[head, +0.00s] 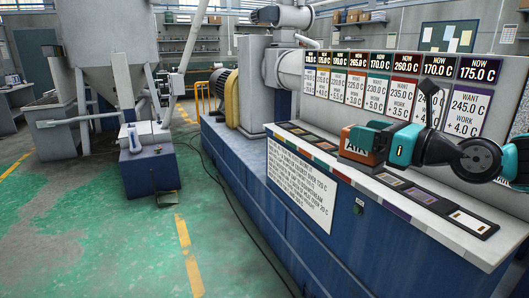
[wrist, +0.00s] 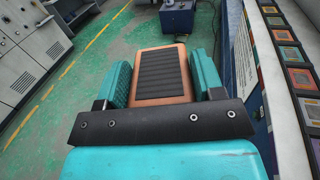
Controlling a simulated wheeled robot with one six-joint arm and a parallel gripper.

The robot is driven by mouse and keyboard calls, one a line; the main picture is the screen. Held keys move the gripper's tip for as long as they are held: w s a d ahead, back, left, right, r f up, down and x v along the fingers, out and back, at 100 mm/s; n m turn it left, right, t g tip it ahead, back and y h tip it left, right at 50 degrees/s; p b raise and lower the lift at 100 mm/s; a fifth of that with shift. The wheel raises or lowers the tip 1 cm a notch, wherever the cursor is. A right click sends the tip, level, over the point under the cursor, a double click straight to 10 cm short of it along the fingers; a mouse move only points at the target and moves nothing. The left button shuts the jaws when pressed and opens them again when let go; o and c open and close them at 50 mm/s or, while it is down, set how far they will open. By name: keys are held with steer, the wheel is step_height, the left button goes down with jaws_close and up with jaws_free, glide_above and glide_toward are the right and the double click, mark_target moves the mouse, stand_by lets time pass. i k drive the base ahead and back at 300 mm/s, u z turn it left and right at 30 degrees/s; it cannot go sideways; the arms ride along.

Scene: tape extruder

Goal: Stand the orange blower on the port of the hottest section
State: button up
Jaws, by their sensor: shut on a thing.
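The orange blower (head: 357,143) with a dark lower part marked AIR is between the teal jaws of my gripper (head: 372,140). In the wrist view, its orange body (wrist: 139,102) with a black ribbed face sits between both fingers. My gripper points leftward in the head view, and the blower overlaps the port ledge (head: 440,215); I cannot tell if they touch. Ports show on the ledge, including one by the purple strip (head: 468,219).
A white sign (head: 299,185) with small text is on the blue machine front. In the wrist view the row of ports (wrist: 292,53) runs along the right. A blue box (head: 150,165) stands on the green floor at left.

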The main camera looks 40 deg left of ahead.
mark_target(325, 145)
steer(key=u, duration=0.2)
steer(key=k, duration=0.55)
steer(key=u, duration=1.25)
steer(key=i, duration=2.1)
steer(key=z, duration=1.15)
steer(key=i, duration=0.55)
steer(key=z, duration=0.35)
